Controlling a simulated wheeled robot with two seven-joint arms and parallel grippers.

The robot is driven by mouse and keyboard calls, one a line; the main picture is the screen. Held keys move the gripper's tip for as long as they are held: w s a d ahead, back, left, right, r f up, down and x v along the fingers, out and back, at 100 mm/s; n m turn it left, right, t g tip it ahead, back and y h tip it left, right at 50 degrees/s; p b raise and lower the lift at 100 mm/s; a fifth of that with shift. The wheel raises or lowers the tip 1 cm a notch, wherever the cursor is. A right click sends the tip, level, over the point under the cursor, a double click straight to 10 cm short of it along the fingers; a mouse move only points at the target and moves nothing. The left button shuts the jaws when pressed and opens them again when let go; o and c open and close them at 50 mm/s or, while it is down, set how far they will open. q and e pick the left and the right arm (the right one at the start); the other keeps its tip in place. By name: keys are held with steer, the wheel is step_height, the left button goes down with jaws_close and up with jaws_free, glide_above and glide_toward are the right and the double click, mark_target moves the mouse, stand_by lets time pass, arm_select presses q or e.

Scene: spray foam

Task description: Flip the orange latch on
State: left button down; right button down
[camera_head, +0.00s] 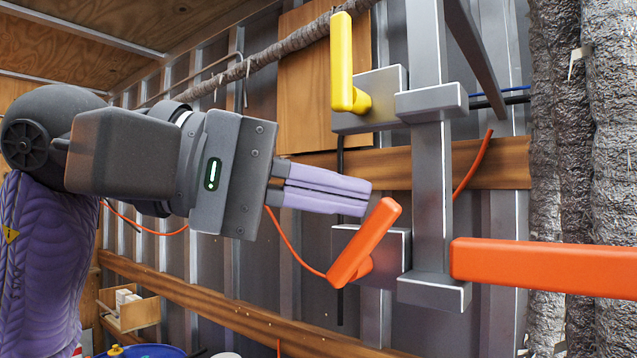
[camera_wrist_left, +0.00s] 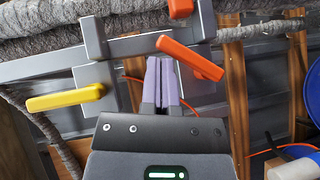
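The orange latch (camera_head: 363,245) is a short bar on a grey plate on the wall. In the head view it slants, with its upper end to the right. It also shows in the left wrist view (camera_wrist_left: 192,58), just beyond the fingertips. My left gripper (camera_head: 368,197) reaches in from the left, its purple fingers together and nothing visible between them. The fingertips (camera_wrist_left: 163,60) are right beside the latch's free end; I cannot tell whether they touch it. My right gripper is not in view.
A yellow latch (camera_head: 342,65) stands upright above on its own plate (camera_head: 369,98). A grey vertical bar (camera_head: 432,190) rises right of the latches. A long orange bar (camera_head: 545,268) juts out at the right. Wrapped pipes (camera_head: 610,150) stand at the far right.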

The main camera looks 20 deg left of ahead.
mark_target(381, 217)
arm_select(q)
steer(key=shift+s+d+f, duration=0.15)
steer(key=shift+s+d, duration=0.15)
steer(key=shift+d, duration=0.35)
steer(key=shift+s+d+f, duration=0.25)
steer(key=shift+d+f, duration=0.1)
steer(key=shift+d, duration=0.35)
steer(key=shift+d+f, duration=0.2)
steer(key=shift+d, duration=0.1)
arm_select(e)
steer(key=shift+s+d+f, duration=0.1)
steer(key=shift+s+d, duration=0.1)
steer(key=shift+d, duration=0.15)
